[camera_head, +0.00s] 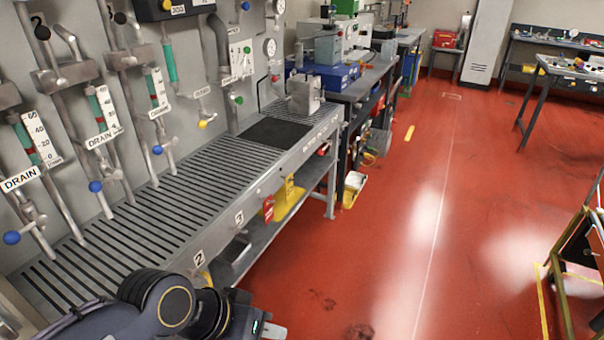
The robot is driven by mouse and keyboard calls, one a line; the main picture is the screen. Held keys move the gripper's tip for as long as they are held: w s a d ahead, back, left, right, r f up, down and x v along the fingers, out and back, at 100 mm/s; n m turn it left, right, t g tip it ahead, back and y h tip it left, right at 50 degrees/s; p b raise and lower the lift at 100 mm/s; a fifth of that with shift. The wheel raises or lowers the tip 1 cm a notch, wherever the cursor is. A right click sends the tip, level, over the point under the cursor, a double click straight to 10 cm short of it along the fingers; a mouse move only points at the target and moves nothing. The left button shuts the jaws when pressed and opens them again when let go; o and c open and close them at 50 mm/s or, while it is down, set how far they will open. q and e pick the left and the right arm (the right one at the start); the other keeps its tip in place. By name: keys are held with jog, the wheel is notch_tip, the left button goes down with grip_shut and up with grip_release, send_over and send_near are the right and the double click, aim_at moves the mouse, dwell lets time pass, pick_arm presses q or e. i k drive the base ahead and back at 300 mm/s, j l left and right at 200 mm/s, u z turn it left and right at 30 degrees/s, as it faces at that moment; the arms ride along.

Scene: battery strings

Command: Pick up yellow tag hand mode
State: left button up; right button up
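A yellow tag (289,188) with dark print hangs at the front edge of the grey slatted bench (262,190), in the middle of the head view. A red tag (268,208) hangs just to its left. Behind and below the yellow tag is more yellow, on the lower shelf, and I cannot tell the outlines fully apart. My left arm comes in at the bottom left. Only a small part of my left gripper (264,328) shows at the bottom edge, below and apart from the tags. Its fingers are not clear. My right gripper is out of view.
A panel of pipes, gauges and blue-knobbed drain valves (95,186) rises behind the bench. A lower shelf with a grey bin (234,250) lies under it. A workbench with blue boxes (337,75) stands beyond. The red floor (400,230) to the right is mostly clear.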

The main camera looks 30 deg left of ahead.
aim_at(289, 186)
jog(key=i+u, duration=0.3)
jog(key=i, duration=0.2)
jog(key=i+l+u, duration=0.3)
jog(key=i, duration=0.2)
jog(key=i+u, duration=0.2)
jog(key=u, duration=0.25)
jog(key=i+u, duration=0.25)
jog(key=u, duration=0.2)
jog(key=i+l+u, duration=0.15)
jog(key=u, duration=0.3)
jog(key=i+l+u, duration=0.2)
jog(key=u, duration=0.25)
jog(key=i+l+u, duration=0.25)
jog(key=u, duration=0.2)
